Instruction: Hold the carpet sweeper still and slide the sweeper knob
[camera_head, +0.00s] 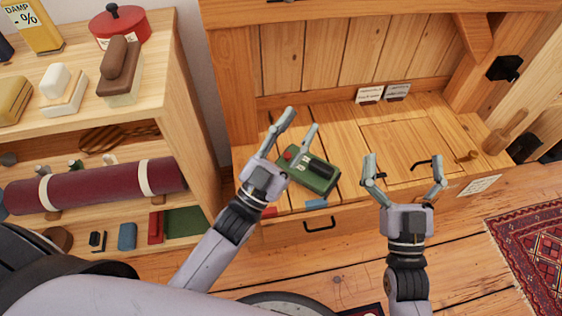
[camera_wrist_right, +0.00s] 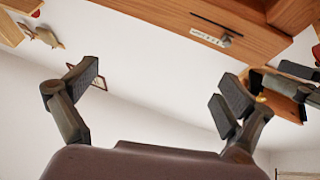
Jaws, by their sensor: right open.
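The carpet sweeper (camera_head: 319,178) is a green box with a dark slotted top panel. It lies on the wooden bench in the head view. A red knob (camera_head: 287,155) shows at its left end. My left gripper (camera_head: 302,118) is open, its fingers apart and empty, over the sweeper's left end. I cannot tell whether it touches the sweeper. My right gripper (camera_head: 403,160) is open and empty, to the right of the sweeper. In the right wrist view its two fingers (camera_wrist_right: 160,88) are wide apart with nothing between them.
A shelf (camera_head: 170,100) at the left holds brushes, a red pot (camera_head: 120,25) and a rolled maroon rug (camera_head: 95,188). Small blue (camera_head: 316,204) and red pieces lie near the bench's front edge. A patterned rug covers the floor there.

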